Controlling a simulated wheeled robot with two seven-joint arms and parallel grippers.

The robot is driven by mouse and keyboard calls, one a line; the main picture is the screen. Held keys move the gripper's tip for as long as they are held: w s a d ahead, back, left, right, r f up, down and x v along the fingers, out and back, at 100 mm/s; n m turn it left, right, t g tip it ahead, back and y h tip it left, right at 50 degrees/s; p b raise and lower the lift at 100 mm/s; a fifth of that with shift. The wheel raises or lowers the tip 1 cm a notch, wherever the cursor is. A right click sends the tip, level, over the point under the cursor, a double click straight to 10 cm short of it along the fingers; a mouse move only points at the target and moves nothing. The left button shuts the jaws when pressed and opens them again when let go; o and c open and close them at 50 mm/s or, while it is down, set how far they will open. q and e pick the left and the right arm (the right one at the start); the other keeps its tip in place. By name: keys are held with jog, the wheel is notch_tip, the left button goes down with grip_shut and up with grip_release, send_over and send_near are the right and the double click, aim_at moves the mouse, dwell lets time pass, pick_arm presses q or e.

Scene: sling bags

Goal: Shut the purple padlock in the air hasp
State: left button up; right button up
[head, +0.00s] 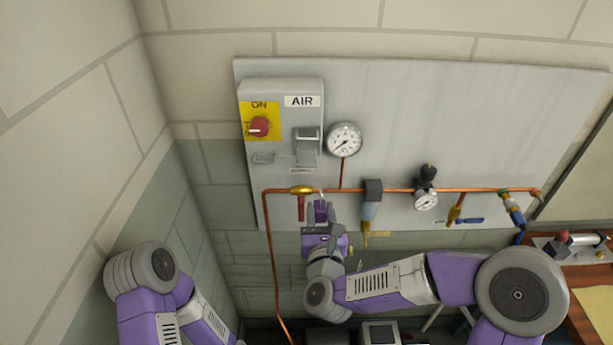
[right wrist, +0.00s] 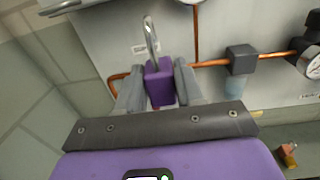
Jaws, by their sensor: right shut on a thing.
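The purple padlock (head: 320,210) is upright in my right gripper (head: 321,218), just below the AIR box (head: 281,95). In the right wrist view the fingers of my right gripper (right wrist: 159,88) are shut on the sides of the purple padlock body (right wrist: 159,80). Its silver shackle points up, seen nearly edge-on; I cannot tell whether it is open. The grey metal hasp fittings (head: 306,145) are on the front of the AIR box, above the padlock and apart from it. Of my left arm only links show at the lower left; its gripper is out of view.
A red rotary knob (head: 259,127) on a yellow plate reads ON. A copper pipe (head: 400,190) crosses the grey panel (head: 480,120) behind the padlock. A yellow valve with a red handle (head: 301,204) is close left of the padlock. A gauge (head: 344,140) is right of the box.

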jog(key=s+a+r+p, duration=0.1)
jog(key=s+r, duration=0.2)
jog(key=r, duration=0.3)
jog(key=s+a+r+p, duration=0.1)
jog(key=s+a+r, duration=0.1)
jog(key=r, duration=0.5)
jog(key=shift+s+r+h, duration=0.3)
jog(key=shift+s, duration=0.3)
jog(key=shift+a, duration=0.1)
jog(key=shift+w+f+b, duration=0.15)
jog(key=shift+w+b, duration=0.85)
jog(key=shift+w, duration=0.35)
jog(key=shift+w+f+b, duration=0.15)
jog(key=shift+w+b, duration=0.85)
jog(key=shift+w, duration=0.3)
jog(key=shift+b, duration=0.55)
jog(key=shift+b, duration=0.5)
